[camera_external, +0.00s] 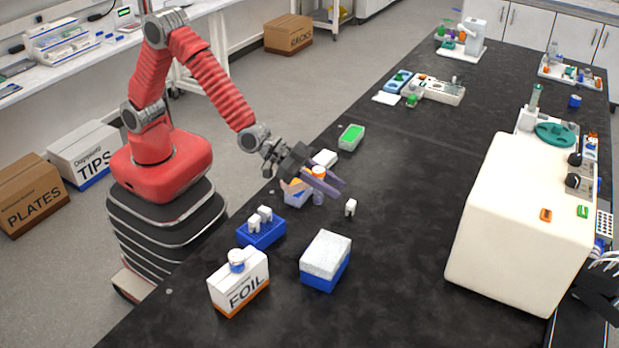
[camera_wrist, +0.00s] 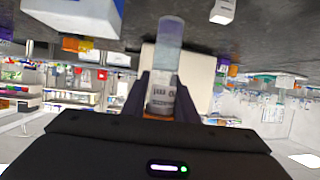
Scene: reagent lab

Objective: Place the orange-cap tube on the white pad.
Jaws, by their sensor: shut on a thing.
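My gripper (camera_external: 318,181) is over the near left part of the black bench, shut on the orange-cap tube (camera_external: 319,172). The tube is roughly upright, with its orange cap up and its clear body below the fingers. In the wrist view, which looks upside down, the labelled tube (camera_wrist: 163,68) sits between the two dark fingers (camera_wrist: 158,100). I cannot tell whether its lower end touches the bench. A flat white pad (camera_external: 386,98) lies farther back on the bench, left of a white tray, with nothing seen on it.
Near the gripper are a green-topped box (camera_external: 350,137), a small white-capped item (camera_external: 350,208), a blue rack (camera_external: 261,234), a foil box (camera_external: 239,282) and a white-and-blue box (camera_external: 325,260). A large cream machine (camera_external: 520,215) stands right. The bench middle is clear.

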